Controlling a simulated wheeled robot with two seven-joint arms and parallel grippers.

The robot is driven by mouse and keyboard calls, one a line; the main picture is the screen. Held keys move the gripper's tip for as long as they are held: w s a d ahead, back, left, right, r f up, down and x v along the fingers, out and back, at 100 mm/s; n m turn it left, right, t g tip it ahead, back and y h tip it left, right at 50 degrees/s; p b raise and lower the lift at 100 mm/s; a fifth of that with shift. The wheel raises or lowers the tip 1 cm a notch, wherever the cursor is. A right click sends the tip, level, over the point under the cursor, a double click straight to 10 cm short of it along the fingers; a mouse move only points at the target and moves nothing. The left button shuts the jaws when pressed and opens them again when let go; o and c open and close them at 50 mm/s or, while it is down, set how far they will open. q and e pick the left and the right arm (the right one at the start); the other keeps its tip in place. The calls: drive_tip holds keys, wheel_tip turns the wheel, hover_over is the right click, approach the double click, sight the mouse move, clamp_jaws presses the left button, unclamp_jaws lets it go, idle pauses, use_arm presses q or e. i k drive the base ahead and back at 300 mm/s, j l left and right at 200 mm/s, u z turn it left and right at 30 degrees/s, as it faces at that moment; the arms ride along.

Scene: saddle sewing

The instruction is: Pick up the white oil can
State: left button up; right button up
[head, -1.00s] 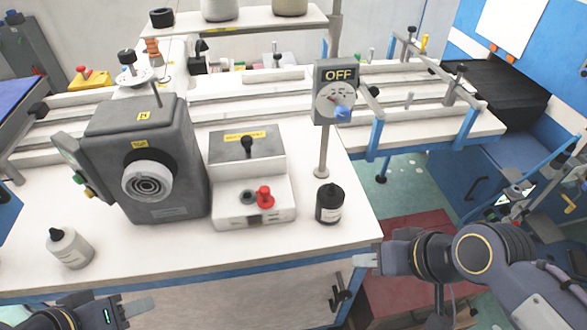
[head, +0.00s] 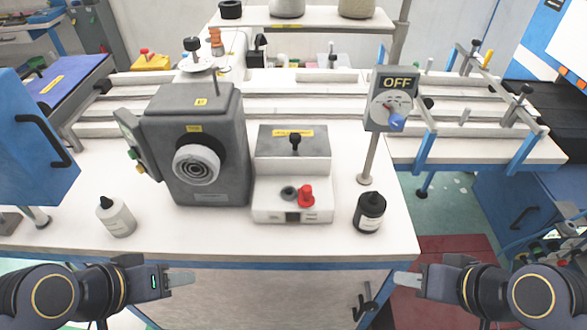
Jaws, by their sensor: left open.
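The white oil can (head: 117,218) is a small white bottle with a black cap. It stands on the white table near the front left, tilted in the picture by the camera angle. My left gripper (head: 182,278) is in front of the table edge, below and right of the can, apart from it and empty. Its finger points right; the gap between its fingers is hard to see. My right gripper (head: 405,279) is in front of the table's right corner, pointing left, with nothing visible in it. Its fingers overlap in this view.
A grey machine (head: 195,143) stands right of the white can. A control box (head: 293,195) with a red knob and a black bottle (head: 369,212) stand further right. An OFF switch panel (head: 390,98) is on a post. The table front (head: 240,246) around the can is clear.

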sight(113, 212)
drive_tip(key=u, duration=1.5)
drive_tip(key=z, duration=1)
drive_tip(key=i+u, duration=0.2)
drive_tip(key=u, duration=0.35)
drive_tip(key=i+j, duration=0.1)
drive_tip(key=j+u, duration=0.05)
drive_tip(key=j, duration=0.05)
